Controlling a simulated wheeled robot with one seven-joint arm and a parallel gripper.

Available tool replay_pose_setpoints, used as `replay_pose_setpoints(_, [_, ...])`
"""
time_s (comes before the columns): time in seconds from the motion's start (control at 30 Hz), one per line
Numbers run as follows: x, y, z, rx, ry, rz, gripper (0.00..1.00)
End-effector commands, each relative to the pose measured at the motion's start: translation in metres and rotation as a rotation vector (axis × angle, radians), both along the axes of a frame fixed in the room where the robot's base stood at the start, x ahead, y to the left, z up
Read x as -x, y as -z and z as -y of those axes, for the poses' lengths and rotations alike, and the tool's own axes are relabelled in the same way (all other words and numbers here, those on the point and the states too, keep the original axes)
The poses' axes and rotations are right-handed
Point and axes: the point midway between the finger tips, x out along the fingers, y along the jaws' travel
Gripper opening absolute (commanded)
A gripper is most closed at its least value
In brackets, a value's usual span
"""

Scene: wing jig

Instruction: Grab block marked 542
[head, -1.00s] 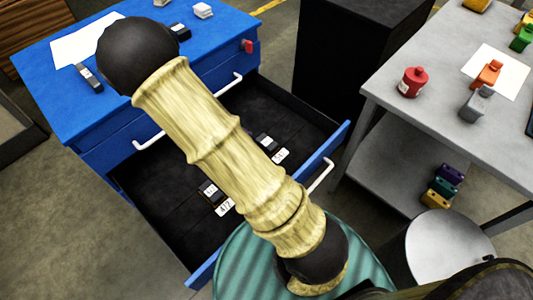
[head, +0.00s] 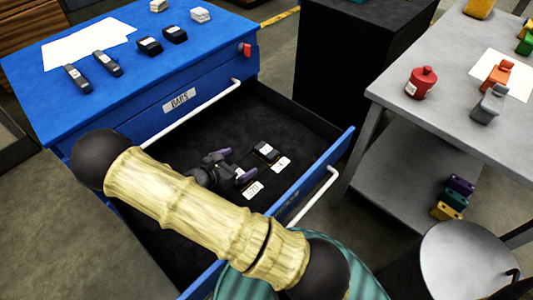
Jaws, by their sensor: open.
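My gripper (head: 235,166) is inside the open drawer, low over its floor, with its two purple-tipped fingers apart. A small pale patch shows between the fingers, too small to tell what it is. A white number tag (head: 252,190) lies just in front of the fingers, and any block behind it is mostly hidden by my gripper. A dark block (head: 266,152) with a white label lies to the right, apart from my gripper, with its own tag (head: 281,164) in front. I cannot read 542 on any block.
The drawer (head: 275,105) extends from a blue cabinet (head: 120,100); its front panel (head: 320,175) has a white handle. Dark blocks (head: 149,45) and paper (head: 80,45) lie on the cabinet top. A grey table (head: 440,95) stands right. My arm hides the drawer's near-left part.

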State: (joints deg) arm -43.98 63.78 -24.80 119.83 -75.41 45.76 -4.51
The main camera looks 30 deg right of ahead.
Motion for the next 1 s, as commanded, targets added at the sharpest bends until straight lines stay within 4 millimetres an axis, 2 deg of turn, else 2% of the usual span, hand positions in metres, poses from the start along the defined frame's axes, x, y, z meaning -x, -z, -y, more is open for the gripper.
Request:
replay_pose_setpoints(0.5, [-0.027, 0.036, 0.078, 0.0, 0.004, -0.002, 1.0])
replay_pose_setpoints(1.0, [-0.031, 0.04, 0.091, -0.001, 0.005, -0.001, 1.0])
